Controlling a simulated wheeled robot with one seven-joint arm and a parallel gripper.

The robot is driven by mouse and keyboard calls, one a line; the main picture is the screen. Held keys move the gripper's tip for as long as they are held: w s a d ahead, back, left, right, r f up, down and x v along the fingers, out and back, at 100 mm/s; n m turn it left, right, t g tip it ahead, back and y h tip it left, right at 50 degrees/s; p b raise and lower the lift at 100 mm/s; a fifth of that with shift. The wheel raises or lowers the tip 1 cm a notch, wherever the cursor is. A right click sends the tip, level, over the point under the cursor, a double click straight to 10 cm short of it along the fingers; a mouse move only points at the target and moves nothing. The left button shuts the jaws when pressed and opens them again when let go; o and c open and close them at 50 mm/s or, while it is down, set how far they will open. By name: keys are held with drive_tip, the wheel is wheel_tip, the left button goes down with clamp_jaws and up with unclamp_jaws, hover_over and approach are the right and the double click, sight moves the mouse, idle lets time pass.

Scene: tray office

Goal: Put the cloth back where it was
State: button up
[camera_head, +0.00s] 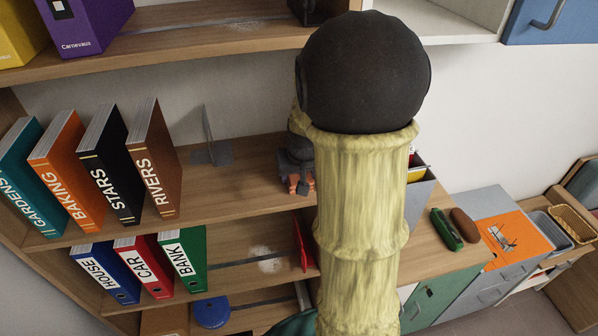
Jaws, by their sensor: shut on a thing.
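My gripper (299,187) shows small just left of my arm, over the middle shelf, with orange fingertips pointing down. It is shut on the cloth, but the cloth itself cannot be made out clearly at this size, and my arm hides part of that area. No other cloth stands out on the shelves or the counter. Pale dusty patches mark the lower shelf (222,255) and the top shelf (160,45).
Upright books (110,165) fill the middle shelf's left, with a grey bookend (208,140) beyond. Binders (140,265) and a red bookend (303,245) stand below. A green object (446,230) and brown object (464,224) lie on the right counter. My arm blocks the centre.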

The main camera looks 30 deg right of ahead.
drive_tip(key=o, duration=0.9)
drive_tip(key=shift+f, duration=0.1)
drive_tip(key=shift+r, duration=0.65)
drive_tip(key=b+v, duration=0.1)
drive_tip(key=v, duration=1)
drive_tip(key=shift+s, duration=0.15)
drive_tip(key=shift+a, duration=0.15)
drive_tip(key=s+a+f+n, duration=0.1)
drive_tip(key=s+a+f, duration=0.1)
drive_tip(key=a+f, duration=0.2)
drive_tip(key=s+a+f+n+g, duration=0.1)
drive_tip(key=s+a+f, duration=0.1)
drive_tip(key=a+f, duration=0.2)
drive_tip(key=s+a+f+n+y, duration=0.1)
drive_tip(key=s+a+f, duration=0.2)
drive_tip(key=f, duration=0.4)
drive_tip(key=shift+s+a+f+g, duration=0.15)
drive_tip(key=shift+a+g, duration=0.25)
drive_tip(key=shift+a, duration=0.25)
